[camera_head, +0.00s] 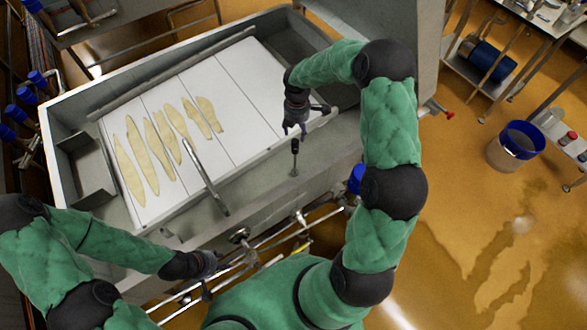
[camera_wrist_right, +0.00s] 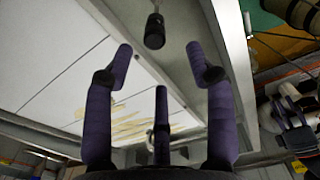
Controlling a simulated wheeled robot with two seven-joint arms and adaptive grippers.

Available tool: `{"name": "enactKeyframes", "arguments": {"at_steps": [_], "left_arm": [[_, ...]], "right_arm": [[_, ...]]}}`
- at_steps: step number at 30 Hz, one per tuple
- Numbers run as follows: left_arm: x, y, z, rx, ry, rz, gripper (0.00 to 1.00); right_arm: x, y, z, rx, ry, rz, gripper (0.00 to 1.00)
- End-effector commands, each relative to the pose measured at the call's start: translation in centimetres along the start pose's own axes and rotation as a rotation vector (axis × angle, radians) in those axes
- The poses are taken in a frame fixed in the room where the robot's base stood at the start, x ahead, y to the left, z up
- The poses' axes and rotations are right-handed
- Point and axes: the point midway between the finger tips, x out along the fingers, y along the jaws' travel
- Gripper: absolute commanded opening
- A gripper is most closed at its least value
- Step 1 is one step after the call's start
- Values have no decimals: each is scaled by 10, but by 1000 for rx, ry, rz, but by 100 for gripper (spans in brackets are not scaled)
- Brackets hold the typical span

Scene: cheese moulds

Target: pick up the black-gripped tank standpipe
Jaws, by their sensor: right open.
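The black-gripped tank standpipe (camera_head: 294,158) stands on the grey ledge of the tank near its front right, with a dark grip on top and a small round foot. My right gripper (camera_head: 294,128) is just above and behind it in the head view, open and empty. In the right wrist view the black grip (camera_wrist_right: 154,31) shows beyond the spread fingers of my right gripper (camera_wrist_right: 159,65), apart from them. My left gripper (camera_head: 206,284) is low at the front of the tank, away from the standpipe. Its fingers are too small and dark to read.
The grey tank (camera_head: 66,170) holds white boards (camera_head: 235,120) with several pale, long pieces on them. A metal bar (camera_head: 205,177) lies across their front edge. Pipes and valves (camera_head: 240,237) run along the tank's front. A blue-rimmed bucket (camera_head: 515,147) stands on the floor at right.

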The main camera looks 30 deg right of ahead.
Motion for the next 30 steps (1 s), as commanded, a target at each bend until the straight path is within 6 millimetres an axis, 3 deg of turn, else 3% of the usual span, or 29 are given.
{"name": "enactKeyframes", "arguments": {"at_steps": [4,13,21,30], "left_arm": [[5,-2,0,0,0,0,40],[9,-3,-1,0,1,0,40],[17,-6,-1,0,1,0,40],[17,-6,-1,0,1,0,40]], "right_arm": [[26,0,-1,1,2,-3,56],[47,2,0,1,1,-1,56],[84,8,0,1,2,-2,56],[89,8,0,2,1,1,56]]}}
